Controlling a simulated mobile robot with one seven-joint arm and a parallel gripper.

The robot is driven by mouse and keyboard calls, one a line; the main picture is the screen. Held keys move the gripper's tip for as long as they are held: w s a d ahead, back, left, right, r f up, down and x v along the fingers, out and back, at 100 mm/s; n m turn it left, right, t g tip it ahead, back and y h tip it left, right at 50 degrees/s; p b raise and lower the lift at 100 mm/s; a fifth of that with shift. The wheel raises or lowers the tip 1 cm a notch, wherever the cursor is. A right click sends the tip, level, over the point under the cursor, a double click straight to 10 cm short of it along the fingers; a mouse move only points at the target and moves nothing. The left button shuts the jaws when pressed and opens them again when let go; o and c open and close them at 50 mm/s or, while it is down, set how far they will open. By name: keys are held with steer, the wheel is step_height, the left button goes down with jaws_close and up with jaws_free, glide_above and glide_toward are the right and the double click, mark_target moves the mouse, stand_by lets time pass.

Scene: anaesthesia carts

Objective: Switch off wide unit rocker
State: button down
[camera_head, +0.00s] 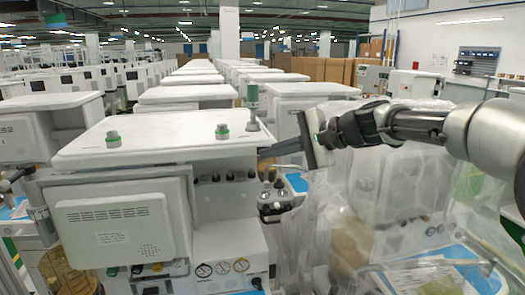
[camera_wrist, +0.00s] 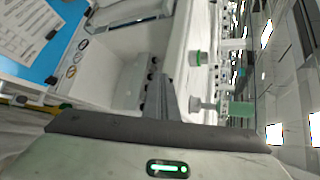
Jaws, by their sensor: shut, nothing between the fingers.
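The nearest anaesthesia unit (camera_head: 160,135) has a wide white top and stands left of centre in the head view. Its side panel carries a row of small dark knobs or switches (camera_head: 228,176); I cannot tell which of them is the rocker. In the wrist view the panel (camera_wrist: 130,85) shows sideways with the dark controls along its edge. My gripper (camera_head: 264,153) is shut and empty. It points left, with its fingertips close to the right edge of the unit's top. The fingers also show in the wrist view (camera_wrist: 168,92). I cannot tell whether they touch anything.
Green-capped knobs (camera_head: 222,131) and a green-topped post (camera_head: 252,105) stand on the top. Round gauges (camera_head: 222,267) sit low on the front. Clear plastic sheeting (camera_head: 335,225) hangs over equipment at the right. Rows of similar units fill the background.

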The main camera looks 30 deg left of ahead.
steer(key=shift+d, duration=0.1)
steer(key=shift+s+d+b, duration=0.2)
steer(key=shift+d+b, duration=0.2)
steer(key=shift+b, duration=0.1)
steer(key=shift+s+d+b, duration=1.7)
steer(key=shift+d+b, duration=0.15)
steer(key=shift+b, duration=0.05)
steer(key=shift+f, duration=0.1)
